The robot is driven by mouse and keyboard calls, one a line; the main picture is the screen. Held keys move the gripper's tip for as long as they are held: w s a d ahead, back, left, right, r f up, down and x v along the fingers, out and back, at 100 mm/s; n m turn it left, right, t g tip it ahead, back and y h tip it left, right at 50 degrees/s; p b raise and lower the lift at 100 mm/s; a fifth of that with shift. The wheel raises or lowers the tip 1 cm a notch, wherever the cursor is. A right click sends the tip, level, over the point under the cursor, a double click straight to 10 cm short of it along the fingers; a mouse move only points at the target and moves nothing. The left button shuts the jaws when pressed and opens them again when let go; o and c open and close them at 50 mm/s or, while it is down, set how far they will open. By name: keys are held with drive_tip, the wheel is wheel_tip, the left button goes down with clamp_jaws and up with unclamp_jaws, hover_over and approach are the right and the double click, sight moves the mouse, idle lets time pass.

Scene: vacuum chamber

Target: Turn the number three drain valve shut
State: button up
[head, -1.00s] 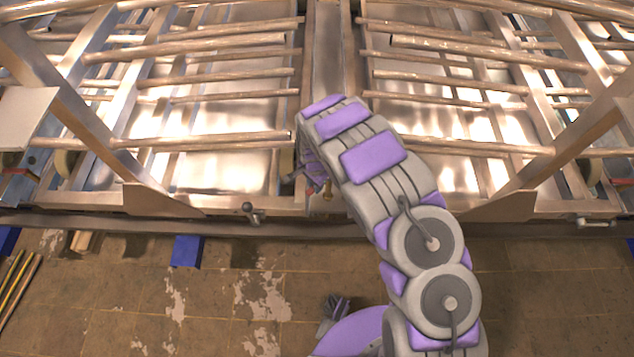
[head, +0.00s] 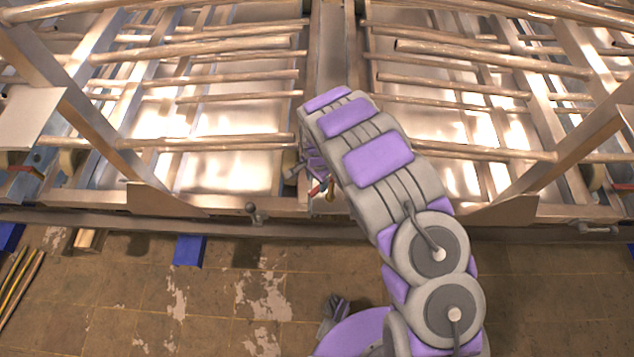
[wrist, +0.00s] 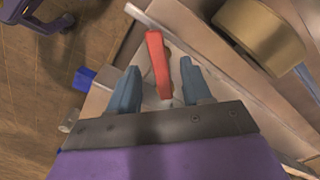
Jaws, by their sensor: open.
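A red valve handle (wrist: 156,52) shows in the wrist view, between the two blue-grey fingers of my gripper (wrist: 160,68). My gripper is open, with a gap on each side of the handle; no clear contact shows. In the head view a small red handle (head: 317,189) shows beside the end of my arm at the frame's front edge, with a brass-coloured piece (head: 330,195) near it. My gripper is mostly hidden behind my arm there. No number is readable on the valve.
Metal racks with pipes (head: 215,142) fill the far side. A tan round part (wrist: 262,32) is close right of my gripper. Blue blocks (head: 189,250) stand below; the tiled floor is mostly clear.

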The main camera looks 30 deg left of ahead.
sight(317, 187)
wheel_tip(317, 187, up, 8)
drive_tip(key=p, duration=0.1)
drive_tip(key=shift+r, duration=0.2)
drive_tip(key=shift+c, duration=0.2)
